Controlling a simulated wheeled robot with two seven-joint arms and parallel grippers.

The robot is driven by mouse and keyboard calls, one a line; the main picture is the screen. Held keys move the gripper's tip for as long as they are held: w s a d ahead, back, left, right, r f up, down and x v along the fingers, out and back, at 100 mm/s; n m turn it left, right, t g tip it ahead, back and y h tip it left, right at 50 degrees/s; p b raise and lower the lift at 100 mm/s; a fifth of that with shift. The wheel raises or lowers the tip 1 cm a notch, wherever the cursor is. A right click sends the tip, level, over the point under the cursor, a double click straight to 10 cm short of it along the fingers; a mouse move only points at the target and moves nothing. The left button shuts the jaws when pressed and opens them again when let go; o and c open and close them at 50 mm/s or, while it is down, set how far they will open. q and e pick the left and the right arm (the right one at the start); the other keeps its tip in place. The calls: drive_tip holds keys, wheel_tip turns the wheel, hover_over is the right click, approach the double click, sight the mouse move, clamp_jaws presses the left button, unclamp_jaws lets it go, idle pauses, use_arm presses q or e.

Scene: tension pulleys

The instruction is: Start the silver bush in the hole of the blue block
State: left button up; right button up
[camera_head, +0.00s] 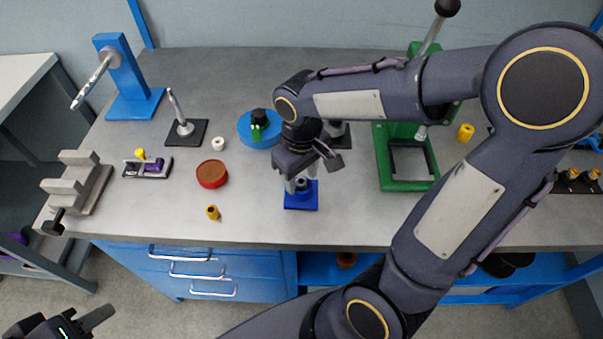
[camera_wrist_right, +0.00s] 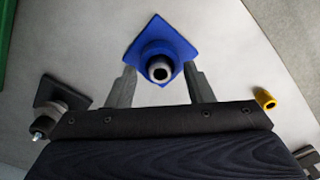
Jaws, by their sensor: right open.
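The blue block (camera_head: 301,202) has a square base and a round raised boss, and stands near the front edge of the table. It also shows in the right wrist view (camera_wrist_right: 165,38). The silver bush (camera_wrist_right: 159,70) is a grey ring with a dark bore, seen end-on at the top of the boss; how deep it sits in the hole I cannot tell. My right gripper (camera_wrist_right: 161,88) is open, its fingers on either side of the block and bush, with gaps on both sides. My left gripper (camera_head: 65,324) is at the lower left corner, off the table and partly cut off.
A yellow bush (camera_head: 213,212) and a red round tray (camera_head: 212,174) lie to the left. A blue disc (camera_head: 259,130) is behind. A green press (camera_head: 407,186) stands to the right. The front table edge runs close before the block.

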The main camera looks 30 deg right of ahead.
wheel_tip(320, 180, up, 8)
drive_tip(key=shift+f, duration=0.1)
idle(0.4)
drive_tip(key=s+a+f+m+t+y, duration=0.1)
drive_tip(key=s+m+t+y, duration=0.2)
drive_tip(key=s, duration=0.8)
drive_tip(key=shift+s+f+m+t+y, duration=0.35)
drive_tip(key=shift+m+t, duration=0.35)
drive_tip(key=shift+t, duration=0.6)
